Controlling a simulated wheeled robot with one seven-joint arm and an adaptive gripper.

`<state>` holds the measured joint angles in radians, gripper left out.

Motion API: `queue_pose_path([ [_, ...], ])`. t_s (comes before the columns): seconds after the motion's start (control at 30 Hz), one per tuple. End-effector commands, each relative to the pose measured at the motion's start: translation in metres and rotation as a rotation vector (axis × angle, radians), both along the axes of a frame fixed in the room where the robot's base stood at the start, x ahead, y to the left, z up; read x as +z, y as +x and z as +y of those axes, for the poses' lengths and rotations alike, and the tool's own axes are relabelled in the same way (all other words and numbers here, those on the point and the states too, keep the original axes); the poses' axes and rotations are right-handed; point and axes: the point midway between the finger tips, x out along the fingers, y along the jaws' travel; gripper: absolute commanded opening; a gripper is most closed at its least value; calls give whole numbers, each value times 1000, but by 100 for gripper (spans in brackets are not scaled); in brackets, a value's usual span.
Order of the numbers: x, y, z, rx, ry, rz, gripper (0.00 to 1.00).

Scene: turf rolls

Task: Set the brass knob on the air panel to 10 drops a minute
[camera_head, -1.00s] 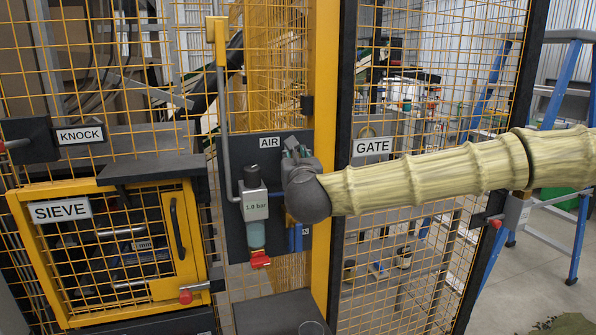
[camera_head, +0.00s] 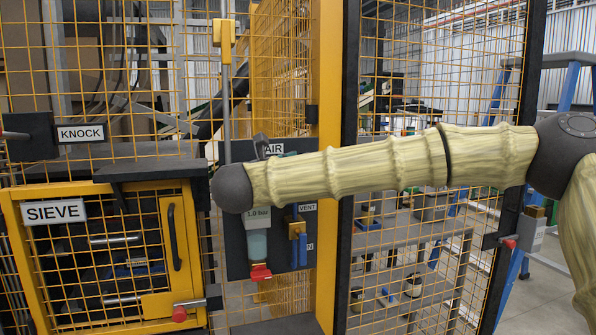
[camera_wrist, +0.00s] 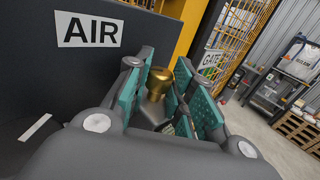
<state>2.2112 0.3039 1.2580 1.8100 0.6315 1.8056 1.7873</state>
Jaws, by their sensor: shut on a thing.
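The dark air panel (camera_head: 238,262) is mounted by the yellow post, with its AIR label partly covered by my arm. The wrist view shows the panel face (camera_wrist: 35,95) and its AIR label (camera_wrist: 88,30) large at the left. The brass knob (camera_wrist: 157,82) stands between the green pads of my gripper (camera_wrist: 166,92), which is shut on it. Any drop scale or pointer cannot be read. In the head view only a grey part of my gripper (camera_head: 262,143) shows above my arm; the knob is hidden there.
Below my wrist joint are a clear bowl (camera_head: 257,243) with a red tap (camera_head: 260,272) and a blue-and-brass fitting (camera_head: 297,243) by the VENT label (camera_head: 307,208). A yellow sieve door (camera_head: 185,250) and mesh fence are close by.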

Motion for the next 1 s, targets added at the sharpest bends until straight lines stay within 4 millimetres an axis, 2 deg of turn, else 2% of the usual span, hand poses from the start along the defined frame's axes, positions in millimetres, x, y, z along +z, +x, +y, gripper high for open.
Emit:
queue_pose_path([
  [0.4, 2, 1, -1, -7, 2, -3, 0],
  [0.43, 2, 1, -1, -7, 2, -3, 27],
  [0.53, 2, 1, -1, -7, 1, -3, 46],
  [0.87, 1, 0, 0, -5, 0, -1, 46],
  [1.0, 1, -8, 5, -3, 1, 0, 46],
])
